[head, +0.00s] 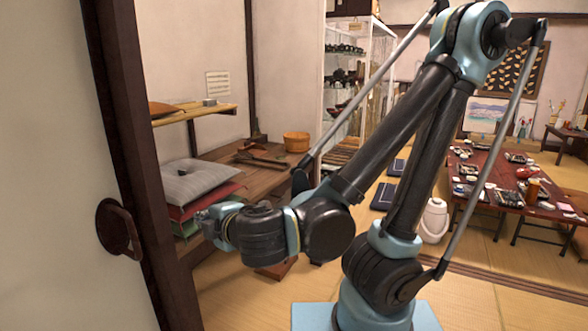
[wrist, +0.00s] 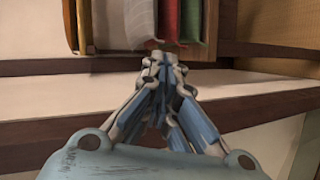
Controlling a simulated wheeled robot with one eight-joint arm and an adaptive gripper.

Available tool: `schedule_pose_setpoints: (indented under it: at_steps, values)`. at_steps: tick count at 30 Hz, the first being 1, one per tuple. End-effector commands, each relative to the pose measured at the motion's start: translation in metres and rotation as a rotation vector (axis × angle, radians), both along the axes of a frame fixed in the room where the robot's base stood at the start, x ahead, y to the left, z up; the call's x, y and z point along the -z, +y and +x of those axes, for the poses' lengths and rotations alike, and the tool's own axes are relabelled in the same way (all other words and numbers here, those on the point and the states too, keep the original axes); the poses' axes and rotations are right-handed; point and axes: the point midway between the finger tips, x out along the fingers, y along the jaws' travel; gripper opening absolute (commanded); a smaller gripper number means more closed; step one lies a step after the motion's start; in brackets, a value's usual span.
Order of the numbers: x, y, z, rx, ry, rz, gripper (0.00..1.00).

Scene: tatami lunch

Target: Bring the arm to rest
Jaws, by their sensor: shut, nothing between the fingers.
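My gripper (wrist: 160,58) is in the middle of the wrist view, its fingertips together and empty. In the head view my gripper (head: 203,222) is at the left end of my bent arm, in front of the stacked cushions. The grey cushion (head: 195,180) lies on top of a red cushion (head: 215,199) on a wooden shelf. In the wrist view a red cushion edge (wrist: 166,18) and a green cushion edge (wrist: 191,20) lie just beyond the fingertips. I cannot tell whether the fingertips touch them.
A dark door frame with a round pull (head: 119,229) stands close at left. A small upper shelf (head: 190,113) is above the cushions. A wooden bucket (head: 297,141) sits on the lower shelf. A low table (head: 490,182) with dishes and a white pot (head: 434,220) are at right.

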Motion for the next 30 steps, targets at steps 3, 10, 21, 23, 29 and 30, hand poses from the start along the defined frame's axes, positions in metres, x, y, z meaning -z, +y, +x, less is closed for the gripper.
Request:
schedule_pose_setpoints:
  at_steps: [3,10,21,23,29,30]
  values:
    - [0.009,-0.017,0.033,0.093,0.049,-0.018,0.0]
    - [0.026,-0.054,0.083,0.264,0.15,-0.045,0.0]
    - [0.053,-0.126,0.142,0.533,0.32,-0.053,0.0]
    - [0.057,-0.138,0.149,0.577,0.35,-0.051,0.0]
    - [0.07,-0.179,0.166,0.719,0.447,-0.035,0.0]
    - [0.073,-0.188,0.168,0.747,0.466,-0.031,0.0]
